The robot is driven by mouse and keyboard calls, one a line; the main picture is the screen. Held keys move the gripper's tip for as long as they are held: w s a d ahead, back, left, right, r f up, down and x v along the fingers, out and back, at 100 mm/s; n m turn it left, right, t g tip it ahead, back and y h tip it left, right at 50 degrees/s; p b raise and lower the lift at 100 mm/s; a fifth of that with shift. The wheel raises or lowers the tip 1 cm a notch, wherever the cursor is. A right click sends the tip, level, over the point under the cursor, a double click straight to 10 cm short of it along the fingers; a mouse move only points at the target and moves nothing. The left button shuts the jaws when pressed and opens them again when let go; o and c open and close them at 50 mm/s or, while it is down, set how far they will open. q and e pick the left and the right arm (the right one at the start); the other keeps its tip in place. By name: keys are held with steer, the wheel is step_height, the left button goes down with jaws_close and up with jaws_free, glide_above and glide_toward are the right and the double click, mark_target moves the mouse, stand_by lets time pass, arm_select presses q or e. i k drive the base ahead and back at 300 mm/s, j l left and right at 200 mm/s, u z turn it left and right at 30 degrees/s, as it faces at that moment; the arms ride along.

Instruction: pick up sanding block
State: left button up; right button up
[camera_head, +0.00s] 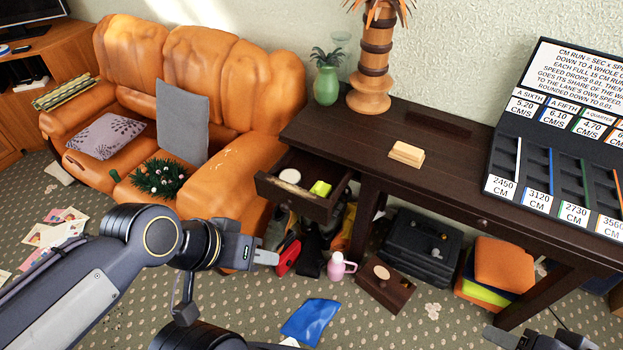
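A small tan block with a pale layer (406,153), which looks like the sanding block, lies on the dark wooden table (345,129). Nothing touches it. My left gripper (266,257) is in front of the open drawer, well to the lower left of the block and apart from it. Its fingers overlap in this view, so I cannot see a gap between them. My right gripper (497,336) shows only partly at the bottom right edge, far below the block, and its opening is unclear.
An open drawer (297,204) juts from the table's left end, holding a white round thing and a lime-green block. A green vase (326,85) and a wooden palm-tree figure (371,75) stand behind. A black display board (556,133) fills the table's right. Clutter lies below.

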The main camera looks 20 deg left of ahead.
mark_target(408, 154)
steer(key=i+l, duration=0.4)
steer(key=l, duration=0.15)
steer(key=i+l, duration=0.4)
steer(key=l, duration=0.15)
steer(key=i+l+z, duration=0.1)
steer(key=i+l, duration=0.35)
steer(key=l, duration=0.1)
